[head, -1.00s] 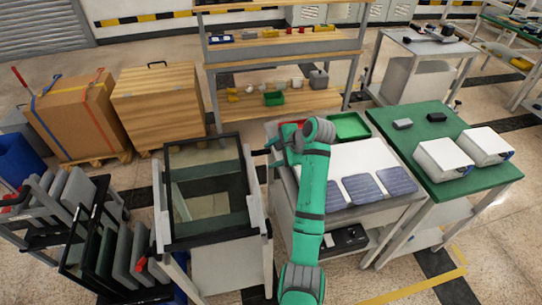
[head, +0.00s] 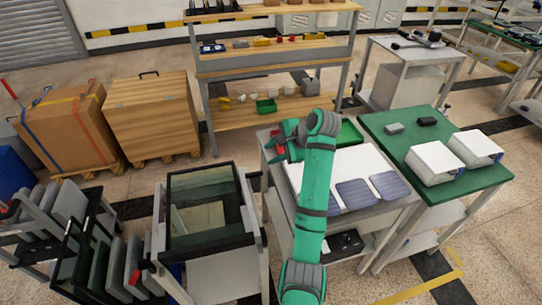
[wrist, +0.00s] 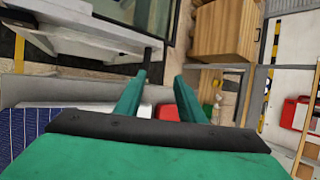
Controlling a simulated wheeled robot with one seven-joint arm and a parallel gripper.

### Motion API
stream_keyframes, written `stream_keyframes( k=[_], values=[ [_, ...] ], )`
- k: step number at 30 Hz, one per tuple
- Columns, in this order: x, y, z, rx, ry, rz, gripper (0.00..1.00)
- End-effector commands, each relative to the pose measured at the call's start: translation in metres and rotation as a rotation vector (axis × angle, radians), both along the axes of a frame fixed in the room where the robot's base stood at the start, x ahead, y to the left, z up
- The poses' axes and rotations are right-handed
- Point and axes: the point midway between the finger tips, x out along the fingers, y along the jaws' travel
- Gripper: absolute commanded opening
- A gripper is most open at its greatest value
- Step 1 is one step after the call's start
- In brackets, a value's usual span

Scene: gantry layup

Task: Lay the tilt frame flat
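The tilt frame (head: 240,215) is a black-edged rectangle with a glassy pane, on a grey stand left of centre in the head view. It looks sloped, but I cannot tell its exact angle. Its dark edge seems to show at the upper left of the wrist view (wrist: 115,28). My gripper (head: 275,142) is to the right of the frame, above the back left of the white-topped table, apart from the frame. In the wrist view my gripper's two green fingers (wrist: 158,90) stand apart with nothing held between them.
The white-topped table (head: 345,165) carries blue solar cells (head: 355,194) and a green tray (head: 350,132). A green-topped table (head: 395,150) stands to its right. A rack of dark panels (head: 100,245) is at the left. Crates (head: 150,115) and a wooden bench (head: 265,65) stand behind.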

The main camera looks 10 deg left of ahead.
Motion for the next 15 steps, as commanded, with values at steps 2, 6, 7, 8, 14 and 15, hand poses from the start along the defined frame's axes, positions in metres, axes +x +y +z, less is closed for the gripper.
stream_keyframes(
  k=[2, 6, 7, 8, 14, 15],
  values=[
    [0.000, -0.002, 0.005, 0.001, -0.002, -0.001, 0.36],
    [0.000, -0.006, 0.013, 0.000, -0.002, -0.001, 0.36],
    [0.000, -0.006, 0.014, 0.000, -0.002, 0.000, 0.36],
    [0.000, -0.007, 0.016, -0.001, -0.002, 0.000, 0.36],
    [0.000, -0.012, 0.027, 0.000, -0.002, 0.000, 0.36],
    [0.000, -0.013, 0.029, -0.001, -0.002, 0.000, 0.36]
  ],
)
